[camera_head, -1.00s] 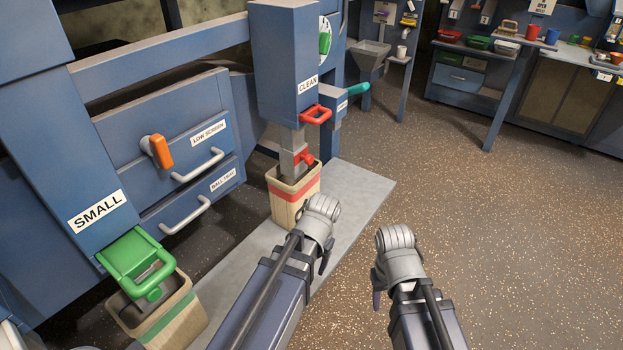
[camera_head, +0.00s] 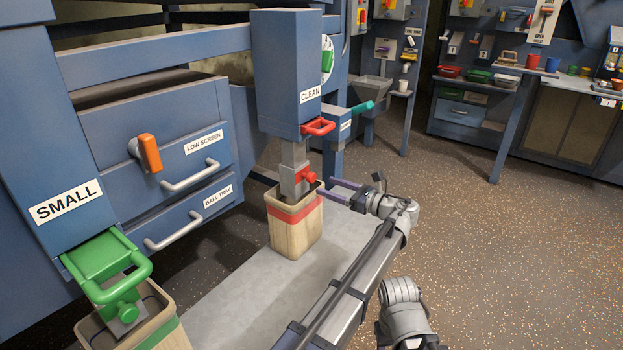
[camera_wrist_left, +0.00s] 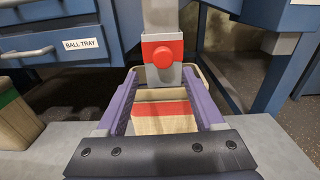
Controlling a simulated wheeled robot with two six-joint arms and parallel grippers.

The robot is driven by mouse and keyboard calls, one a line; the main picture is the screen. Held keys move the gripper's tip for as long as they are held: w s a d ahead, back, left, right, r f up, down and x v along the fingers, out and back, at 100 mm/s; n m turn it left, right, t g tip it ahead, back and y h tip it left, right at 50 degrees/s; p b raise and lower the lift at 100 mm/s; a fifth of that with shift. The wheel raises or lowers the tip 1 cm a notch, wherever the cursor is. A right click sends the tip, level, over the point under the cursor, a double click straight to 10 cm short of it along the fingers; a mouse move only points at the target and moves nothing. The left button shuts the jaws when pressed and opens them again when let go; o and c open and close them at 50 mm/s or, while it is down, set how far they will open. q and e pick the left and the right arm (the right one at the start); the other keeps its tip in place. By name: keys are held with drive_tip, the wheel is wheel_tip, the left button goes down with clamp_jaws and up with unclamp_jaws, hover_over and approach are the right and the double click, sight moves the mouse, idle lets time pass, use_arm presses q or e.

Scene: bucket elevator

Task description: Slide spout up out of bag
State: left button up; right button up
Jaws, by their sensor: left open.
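The grey spout (camera_head: 294,165) hangs below the blue CLEAN chute, and its lower end goes into the open-topped tan bag (camera_head: 294,235) with a red band. A red knob (camera_head: 306,175) sits on the spout's front. My left gripper (camera_head: 328,187) is open, beside the bag's top on the right. In the left wrist view the two purple fingers are apart, with the spout (camera_wrist_left: 162,77) and its red knob (camera_wrist_left: 162,57) between them in the picture. The bag's red band (camera_wrist_left: 160,108) shows there too. I cannot tell whether the fingers touch anything. My right gripper is out of view.
A red handle (camera_head: 318,127) sticks out of the CLEAN chute above the spout. At lower left, the green SMALL spout (camera_head: 104,262) reaches into another bag (camera_head: 160,325). Drawers with handles (camera_head: 190,176) are behind. The grey platform (camera_head: 250,280) is clear in front.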

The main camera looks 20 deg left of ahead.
sight(314, 178)
use_arm(q)
drive_tip(key=shift+w+r+x, duration=0.1)
drive_tip(key=shift+r+x, duration=0.05)
drive_tip(key=shift+x, duration=1.1)
drive_tip(key=shift+w+r+x, duration=0.1)
drive_tip(key=shift+r+x, duration=0.05)
drive_tip(key=shift+x, duration=1.1)
drive_tip(key=shift+w+r+x, duration=0.1)
drive_tip(key=shift+x, duration=1.15)
drive_tip(key=shift+d, duration=0.1)
clamp_jaws()
